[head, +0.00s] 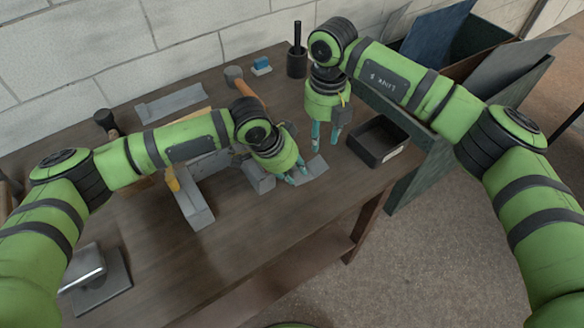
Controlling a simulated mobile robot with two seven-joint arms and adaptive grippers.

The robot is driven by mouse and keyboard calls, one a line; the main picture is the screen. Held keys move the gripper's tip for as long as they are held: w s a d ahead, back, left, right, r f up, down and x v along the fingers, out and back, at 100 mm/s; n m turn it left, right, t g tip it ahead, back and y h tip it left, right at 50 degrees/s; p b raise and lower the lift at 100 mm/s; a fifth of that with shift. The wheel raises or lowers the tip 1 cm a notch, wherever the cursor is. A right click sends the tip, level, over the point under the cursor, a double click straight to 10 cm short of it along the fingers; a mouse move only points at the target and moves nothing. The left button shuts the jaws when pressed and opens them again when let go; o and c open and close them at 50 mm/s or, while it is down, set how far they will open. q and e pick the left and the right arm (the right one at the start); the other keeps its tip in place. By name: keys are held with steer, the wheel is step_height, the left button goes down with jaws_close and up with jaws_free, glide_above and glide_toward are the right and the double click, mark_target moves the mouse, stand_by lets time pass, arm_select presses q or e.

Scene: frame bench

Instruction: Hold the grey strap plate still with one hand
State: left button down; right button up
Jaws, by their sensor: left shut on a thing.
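The grey strap plate (315,167) is a thin flat piece at the right part of the brown bench, near its front edge. My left gripper (297,177) is shut on it at its left side, fingers pointing down and right. The gripper and wrist hide part of the plate. My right gripper (325,136) hangs above the bench behind the plate, fingers pointing down and apart, with nothing seen between them.
A black open tray (378,141) stands right of the plate. A grey vise-like block (195,205) and a hammer (247,88) lie left and behind. A long grey strip (170,103) lies at the back left.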

stand_by(0.4)
jaws_close()
steer(key=shift+w+d+f+m+t, duration=0.25)
steer(key=shift+f+m, duration=0.8)
steer(key=shift+m, duration=4.7)
steer(key=shift+s+f+m+t, duration=0.1)
steer(key=shift+f+m+t, duration=0.7)
steer(key=shift+m, duration=5)
steer(key=shift+w+d+f+m+t, duration=0.15)
steer(key=shift+f+m, duration=1.2)
steer(key=shift+m, duration=4.4)
